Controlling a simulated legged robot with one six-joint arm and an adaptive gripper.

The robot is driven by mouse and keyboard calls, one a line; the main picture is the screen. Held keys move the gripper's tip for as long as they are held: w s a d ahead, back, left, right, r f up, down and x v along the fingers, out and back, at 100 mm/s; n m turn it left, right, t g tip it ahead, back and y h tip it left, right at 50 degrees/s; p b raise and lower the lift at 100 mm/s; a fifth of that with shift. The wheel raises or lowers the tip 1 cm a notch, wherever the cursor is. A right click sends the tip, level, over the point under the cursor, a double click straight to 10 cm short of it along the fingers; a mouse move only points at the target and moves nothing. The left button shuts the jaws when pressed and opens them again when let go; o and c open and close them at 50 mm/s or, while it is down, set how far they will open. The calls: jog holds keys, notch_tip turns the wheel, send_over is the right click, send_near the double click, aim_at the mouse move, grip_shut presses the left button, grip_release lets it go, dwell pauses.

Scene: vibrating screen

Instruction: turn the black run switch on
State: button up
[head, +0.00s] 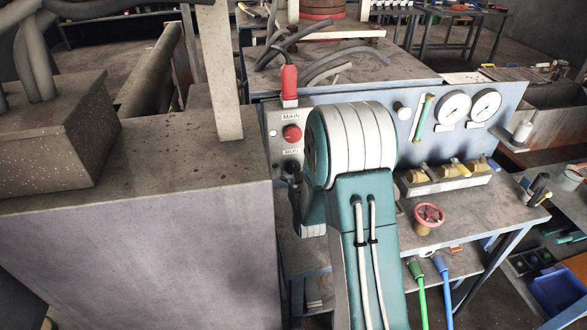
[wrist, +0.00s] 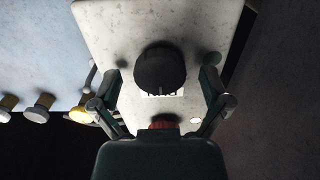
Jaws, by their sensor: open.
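The black run switch (wrist: 160,70) is a round dark knob on a pale panel (wrist: 105,22). In the wrist view it sits between the two spread fingers of my gripper (wrist: 162,78), with a gap on either side. I cannot tell how far the fingertips are from the panel. In the head view the switch is mostly hidden behind my arm and gripper, below the RUN label (head: 291,152). The red knob under the MAIN label (head: 291,134) is above it; it shows in the wrist view (wrist: 163,121) near my gripper's palm.
A red handle (head: 289,80) stands on the panel's top edge. A large grey block (head: 150,240) is close on the left. Right of my arm are gauges (head: 453,108), brass valves (head: 440,172) and a red handwheel (head: 429,214).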

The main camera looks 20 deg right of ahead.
jog(key=c, duration=1.2)
jog(key=shift+o, duration=0.2)
jog(key=shift+n, duration=0.3)
jog(key=n, duration=0.5)
jog(key=shift+a, duration=0.15)
jog(key=n, duration=0.6)
jog(key=shift+a, duration=0.1)
jog(key=shift+f+n, duration=0.1)
jog(key=shift+n, duration=0.2)
jog(key=o, duration=1.2)
jog(key=shift+w+a, duration=0.1)
jog(key=shift+c, duration=0.2)
